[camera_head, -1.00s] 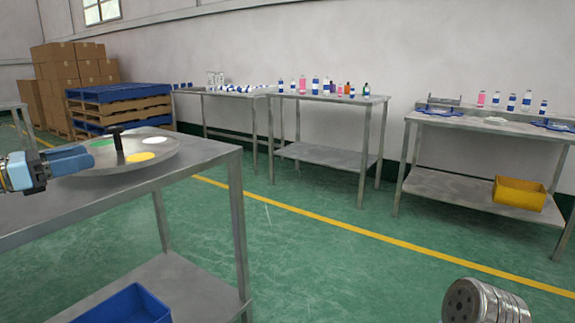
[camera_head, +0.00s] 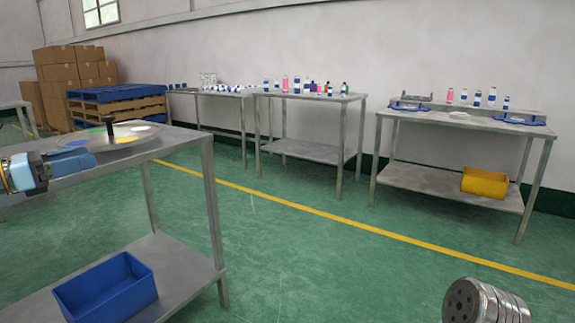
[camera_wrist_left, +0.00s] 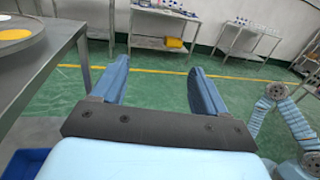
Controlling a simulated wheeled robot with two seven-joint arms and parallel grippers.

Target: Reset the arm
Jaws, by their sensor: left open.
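My left gripper (camera_head: 68,163) reaches in from the left in the head view, in front of the near steel table. In the left wrist view its two blue fingers (camera_wrist_left: 160,85) are spread wide with nothing between them, only green floor behind. A round metal turntable (camera_head: 130,138) with coloured discs and a dark central post stands on the near table; its edge also shows in the left wrist view (camera_wrist_left: 30,47). Part of my right arm (camera_head: 485,302) shows at the bottom right of the head view; its gripper is out of sight.
The near table (camera_head: 192,150) has a blue bin (camera_head: 108,290) on its lower shelf. Along the wall stand tables with bottles (camera_head: 310,97) and a table (camera_head: 460,121) with a yellow bin (camera_head: 485,182) below. Boxes and blue pallets (camera_head: 118,103) are at the back left. The middle floor is clear.

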